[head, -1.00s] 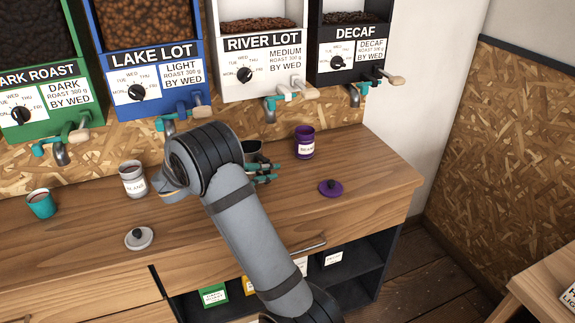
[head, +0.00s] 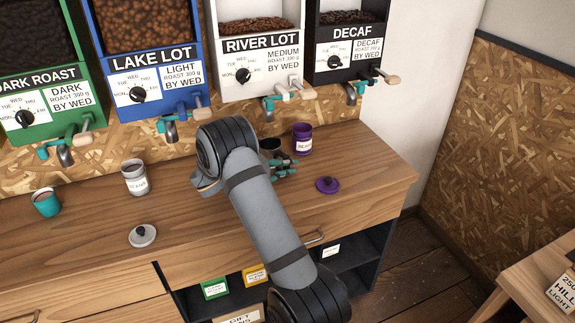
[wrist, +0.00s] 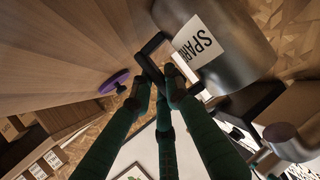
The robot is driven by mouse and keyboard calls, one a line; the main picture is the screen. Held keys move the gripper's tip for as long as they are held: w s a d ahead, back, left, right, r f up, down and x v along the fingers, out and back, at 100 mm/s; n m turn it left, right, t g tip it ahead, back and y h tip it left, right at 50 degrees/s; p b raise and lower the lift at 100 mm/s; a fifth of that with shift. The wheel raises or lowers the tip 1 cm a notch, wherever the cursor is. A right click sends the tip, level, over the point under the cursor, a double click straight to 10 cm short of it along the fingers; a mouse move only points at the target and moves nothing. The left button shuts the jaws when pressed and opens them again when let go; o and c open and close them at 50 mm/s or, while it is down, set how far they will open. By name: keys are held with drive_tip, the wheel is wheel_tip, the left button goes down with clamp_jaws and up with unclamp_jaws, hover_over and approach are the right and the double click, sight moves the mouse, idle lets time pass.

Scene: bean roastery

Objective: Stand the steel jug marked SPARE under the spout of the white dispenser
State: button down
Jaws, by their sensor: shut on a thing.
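The steel jug (wrist: 228,65) shows its SPARE label in the wrist view, with its dark handle (wrist: 139,78) towards my fingers. In the head view the jug (head: 270,144) is a small dark-mouthed shape, partly hidden by my arm and fingers. My gripper (head: 284,168) is shut on the jug's handle; its green fingers (wrist: 163,82) meet there in the wrist view. The white dispenser (head: 250,50), marked RIVER LOT, has its spout (head: 267,114) above the jug in the picture. I cannot tell whether the jug touches the counter.
A purple canister (head: 303,140) stands close right of the jug, with a purple lid (head: 327,185) in front. A white canister (head: 134,178), grey-white lid (head: 143,236) and teal cup (head: 46,203) are at left on the counter (head: 90,225). The black DECAF dispenser (head: 345,60) is at right.

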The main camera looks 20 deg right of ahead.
drive_tip(key=shift+f, duration=0.15)
drive_tip(key=c, duration=1.7)
unclamp_jaws()
drive_tip(key=shift+r, duration=0.2)
drive_tip(key=shift+a, duration=0.2)
drive_tip(key=b+v, duration=0.2)
drive_tip(key=v, duration=0.9)
drive_tip(key=shift+s+a+r, duration=0.15)
drive_tip(key=shift+a, duration=0.15)
